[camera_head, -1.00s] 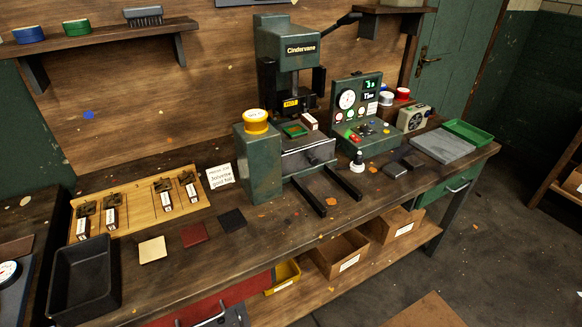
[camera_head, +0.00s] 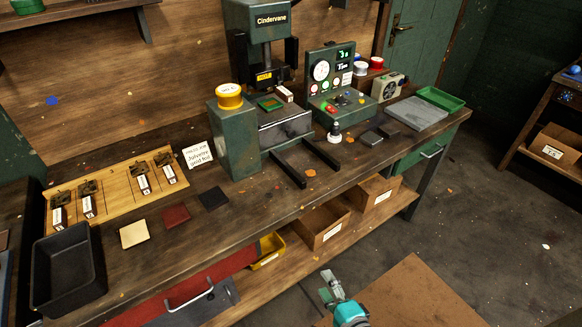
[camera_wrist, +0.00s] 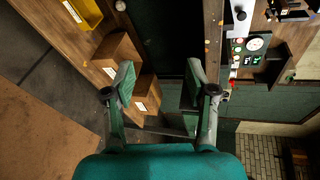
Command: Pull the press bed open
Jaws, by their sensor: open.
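The green press (camera_head: 257,38), labelled Cindervane, stands at the back middle of the workbench. Its press bed (camera_head: 285,131) is a grey-fronted block under the press head, with two black rails (camera_head: 305,162) reaching toward the bench's front edge. A green piece (camera_head: 270,103) lies on top of the bed. My gripper (camera_head: 328,287) is low at the bottom of the head view, in front of the bench and well apart from the bed. In the wrist view my gripper (camera_wrist: 160,82) is open and empty, its two fingers spread. The bed cannot be made out in the wrist view.
A control box (camera_head: 338,88) stands right of the press. A green pillar with a yellow-topped button (camera_head: 229,96) stands left. A black tray (camera_head: 67,272) and tagged wooden board (camera_head: 105,212) sit at the left.

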